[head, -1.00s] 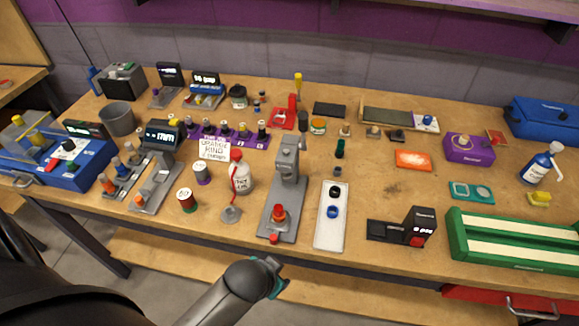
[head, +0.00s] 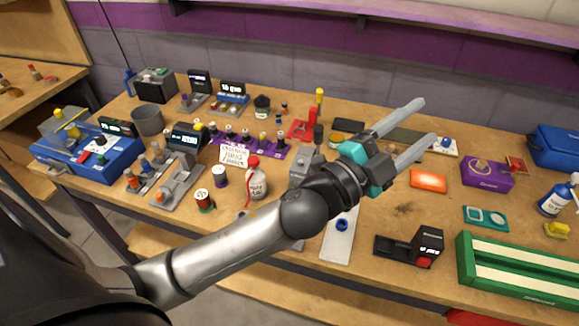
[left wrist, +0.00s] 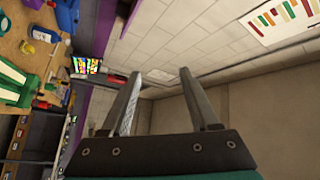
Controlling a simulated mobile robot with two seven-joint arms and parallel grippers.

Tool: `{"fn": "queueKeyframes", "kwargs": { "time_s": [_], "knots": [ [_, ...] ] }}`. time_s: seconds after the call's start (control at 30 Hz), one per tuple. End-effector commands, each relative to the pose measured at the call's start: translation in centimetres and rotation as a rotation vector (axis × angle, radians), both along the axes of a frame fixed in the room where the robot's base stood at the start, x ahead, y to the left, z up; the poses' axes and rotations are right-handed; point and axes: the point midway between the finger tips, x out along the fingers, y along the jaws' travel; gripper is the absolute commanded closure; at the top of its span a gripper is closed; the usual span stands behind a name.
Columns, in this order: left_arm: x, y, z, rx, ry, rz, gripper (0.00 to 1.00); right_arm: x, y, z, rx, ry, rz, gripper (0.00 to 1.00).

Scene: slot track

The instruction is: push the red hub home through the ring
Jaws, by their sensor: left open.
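My left gripper (head: 419,127) is open and empty, raised above the middle of the bench with its fingers pointing to the upper right. In the left wrist view the open gripper (left wrist: 160,75) has nothing between its fingers and faces the wall. The grey press-like stand (head: 303,168) is mostly hidden behind my left forearm. The red piece low on that stand, perhaps the red hub, is hidden now. A white plate (head: 335,248) beside the stand carries a blue ring (head: 342,224). I cannot tell which ring the task means. My right gripper is not in view.
A red-capped bottle (head: 256,183) and a spool (head: 204,201) stand left of my forearm. A black display unit (head: 411,248) and a green rack (head: 520,270) are at the front right. An orange block (head: 428,180) lies beyond. Bare bench surrounds the dark smudge between them.

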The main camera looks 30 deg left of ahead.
Motion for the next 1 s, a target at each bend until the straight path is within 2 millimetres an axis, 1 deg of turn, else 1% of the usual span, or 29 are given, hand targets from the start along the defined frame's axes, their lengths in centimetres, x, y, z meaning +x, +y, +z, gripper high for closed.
{"fn": "queueKeyframes", "kwargs": {
  "time_s": [0.03, 0.1, 0.17, 0.23, 0.3, 0.37, 0.43, 0.5, 0.57, 0.6, 0.67, 0.7, 0.77, 0.8, 0.83, 0.87, 0.9, 0.97, 1.0],
  "knots": [
    [-0.5, -1.7, 1.6, 0.071, -0.099, -0.077, 0.39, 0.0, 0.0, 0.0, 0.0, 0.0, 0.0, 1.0],
    [-1.7, -4.0, 3.0, 0.172, -0.223, -0.187, 0.39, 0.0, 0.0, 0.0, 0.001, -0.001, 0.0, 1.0],
    [-2.9, -5.8, 3.6, 0.266, -0.319, -0.282, 0.39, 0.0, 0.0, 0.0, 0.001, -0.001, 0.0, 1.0],
    [-4.4, -7.7, 3.5, 0.383, -0.42, -0.395, 0.39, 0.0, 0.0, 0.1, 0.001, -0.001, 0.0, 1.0],
    [-5.9, -9.0, 2.7, 0.51, -0.504, -0.509, 0.39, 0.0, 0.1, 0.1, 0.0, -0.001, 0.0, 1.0],
    [-7.1, -9.8, 1.5, 0.626, -0.566, -0.607, 0.39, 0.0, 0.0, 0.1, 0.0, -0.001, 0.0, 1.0],
    [-8.2, -10.0, -0.4, 0.768, -0.62, -0.719, 0.39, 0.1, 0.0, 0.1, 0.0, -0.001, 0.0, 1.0],
    [-8.9, -9.5, -2.7, 0.918, -0.655, -0.828, 0.39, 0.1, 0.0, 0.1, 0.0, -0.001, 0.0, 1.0],
    [-9.2, -8.5, -4.8, 1.05, -0.668, -0.919, 0.39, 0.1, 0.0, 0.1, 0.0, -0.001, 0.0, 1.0],
    [-9.3, -7.5, -6.2, 1.142, -0.667, -0.978, 0.39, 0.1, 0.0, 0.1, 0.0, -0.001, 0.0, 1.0],
    [-9.2, -5.5, -8.2, 1.28, -0.65, -1.064, 0.39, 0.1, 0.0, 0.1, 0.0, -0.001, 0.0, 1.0],
    [-9.0, -3.9, -9.4, 1.372, -0.629, -1.117, 0.39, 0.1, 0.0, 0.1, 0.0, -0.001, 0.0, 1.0],
    [-8.5, -1.1, -11.1, 1.512, -0.582, -1.195, 0.39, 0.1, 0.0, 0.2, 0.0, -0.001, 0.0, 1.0],
    [-8.1, 1.1, -12.0, 1.605, -0.539, -1.241, 0.39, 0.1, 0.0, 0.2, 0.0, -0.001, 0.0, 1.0],
    [-7.9, 2.7, -12.5, 1.672, -0.502, -1.275, 0.39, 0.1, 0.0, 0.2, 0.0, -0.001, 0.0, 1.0],
    [-7.6, 4.5, -12.9, 1.736, -0.462, -1.304, 0.39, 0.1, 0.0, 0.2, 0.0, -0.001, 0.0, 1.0],
    [-7.2, 6.7, -13.3, 1.815, -0.402, -1.34, 0.39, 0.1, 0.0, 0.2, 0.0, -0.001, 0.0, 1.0],
    [-6.7, 10.0, -13.5, 1.918, -0.309, -1.385, 0.39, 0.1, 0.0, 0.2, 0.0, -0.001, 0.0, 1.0],
    [-6.5, 12.0, -13.5, 1.977, -0.248, -1.409, 0.39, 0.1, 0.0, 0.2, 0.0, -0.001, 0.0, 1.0]
  ]
}}
